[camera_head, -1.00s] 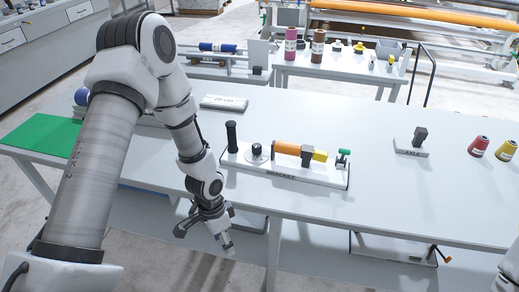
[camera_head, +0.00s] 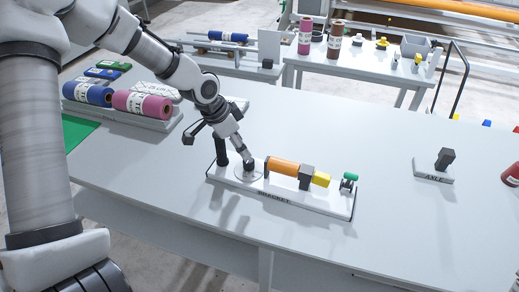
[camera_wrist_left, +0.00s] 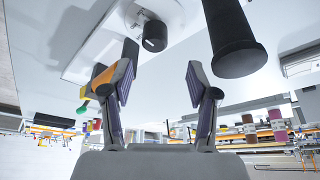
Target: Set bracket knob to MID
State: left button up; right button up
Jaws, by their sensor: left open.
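The bracket (camera_head: 300,196) is a white base plate lettered BRACKET on the table. A small black knob (camera_wrist_left: 153,36) sits on its pale round dial (camera_head: 243,177); the knob's setting cannot be read. A black post (camera_head: 221,152) stands left of the dial, and it shows large at upper right in the left wrist view (camera_wrist_left: 232,42). My left gripper (camera_head: 236,150) is at the dial, partly hiding the knob in the head view. In the left wrist view its fingers (camera_wrist_left: 157,88) are apart and empty, with the knob beyond the gap.
An orange cylinder (camera_head: 283,166) with a yellow end (camera_head: 321,179) and a green knob (camera_head: 350,176) occupy the bracket's right part. Thread rolls (camera_head: 142,104) lie on a tray at left. The AXLE block (camera_head: 445,158) stands at right. The table between is clear.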

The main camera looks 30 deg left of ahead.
aim_at(248, 160)
pick_arm(q)
jog(key=f, duration=0.2)
jog(key=d+f, duration=0.1)
jog(key=shift+s+f, duration=0.1)
jog(key=shift+s, duration=0.2)
jog(key=b+x, duration=0.1)
jog(key=x, duration=0.1)
jog(key=w+x, duration=0.1)
jog(key=x, duration=0.1)
jog(key=shift+a+b, duration=0.1)
jog(key=shift+b, duration=0.3)
jog(key=shift+s+r, duration=0.25)
jog(key=shift+f, duration=0.1)
grip_shut()
pick_arm(e)
jog(key=shift+s+f, duration=0.55)
jog(key=shift+f, duration=0.1)
